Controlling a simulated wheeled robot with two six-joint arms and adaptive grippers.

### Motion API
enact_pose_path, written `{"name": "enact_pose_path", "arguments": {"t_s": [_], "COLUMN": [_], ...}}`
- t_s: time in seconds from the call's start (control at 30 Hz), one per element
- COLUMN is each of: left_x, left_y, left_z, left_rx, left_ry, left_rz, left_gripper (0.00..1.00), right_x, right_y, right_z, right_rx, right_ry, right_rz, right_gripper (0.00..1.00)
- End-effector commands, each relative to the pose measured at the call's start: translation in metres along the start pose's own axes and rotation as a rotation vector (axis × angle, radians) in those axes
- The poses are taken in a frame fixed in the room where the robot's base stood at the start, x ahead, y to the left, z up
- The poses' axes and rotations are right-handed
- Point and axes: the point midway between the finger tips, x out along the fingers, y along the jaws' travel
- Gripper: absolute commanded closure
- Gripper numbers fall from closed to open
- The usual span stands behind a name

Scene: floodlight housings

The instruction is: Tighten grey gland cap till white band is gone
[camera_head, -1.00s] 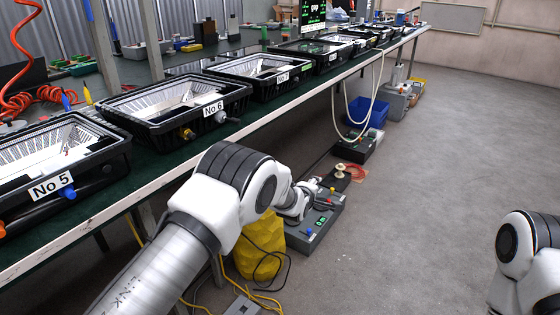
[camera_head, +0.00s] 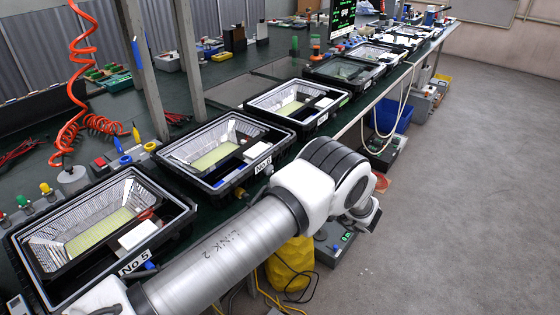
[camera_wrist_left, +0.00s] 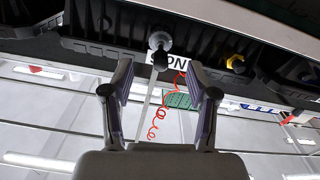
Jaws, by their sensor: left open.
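The No 6 floodlight housing (camera_head: 198,178) sits at the bench edge. In the left wrist view, a light grey gland cap (camera_wrist_left: 158,41) shows on a dark housing wall, with a darker part below it. I cannot make out a white band there. A yellow gland (camera_wrist_left: 235,63) is to its right. My left gripper (camera_wrist_left: 159,72) is open and empty, its two fingers apart with the grey cap beyond the gap between them. My right gripper is not in view.
The No 5 housing (camera_head: 53,274) and another housing (camera_head: 290,112) flank No 6 on the bench. A coiled red hose (camera_head: 78,90) hangs behind. A yellow bag (camera_head: 291,262) and a grey box (camera_head: 337,250) stand on the floor below. Floor on the right is clear.

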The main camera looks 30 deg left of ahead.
Motion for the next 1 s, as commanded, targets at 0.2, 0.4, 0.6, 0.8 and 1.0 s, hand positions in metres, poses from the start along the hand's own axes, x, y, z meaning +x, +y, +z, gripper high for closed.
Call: {"name": "enact_pose_path", "arguments": {"t_s": [0.2, 0.4, 0.6, 0.8, 1.0], "left_x": [0.043, 0.061, 0.061, 0.061, 0.061], "left_y": [-0.001, 0.0, 0.0, 0.0, 0.0], "left_z": [0.0, 0.001, 0.001, 0.001, 0.001], "left_rx": [-0.001, -0.002, -0.002, -0.002, 0.001], "left_ry": [-0.001, -0.002, -0.002, -0.001, -0.001], "left_rz": [-0.003, 0.0, 0.001, 0.001, 0.001], "left_gripper": [0.41, 0.41, 0.45, 1.0, 1.0], "right_x": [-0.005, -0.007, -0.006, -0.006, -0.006], "right_y": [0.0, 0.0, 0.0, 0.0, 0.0], "right_z": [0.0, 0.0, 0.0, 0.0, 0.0], "right_rx": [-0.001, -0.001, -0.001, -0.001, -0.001], "right_ry": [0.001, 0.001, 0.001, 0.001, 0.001], "right_rz": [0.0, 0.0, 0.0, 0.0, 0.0], "right_gripper": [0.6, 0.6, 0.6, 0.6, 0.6]}}
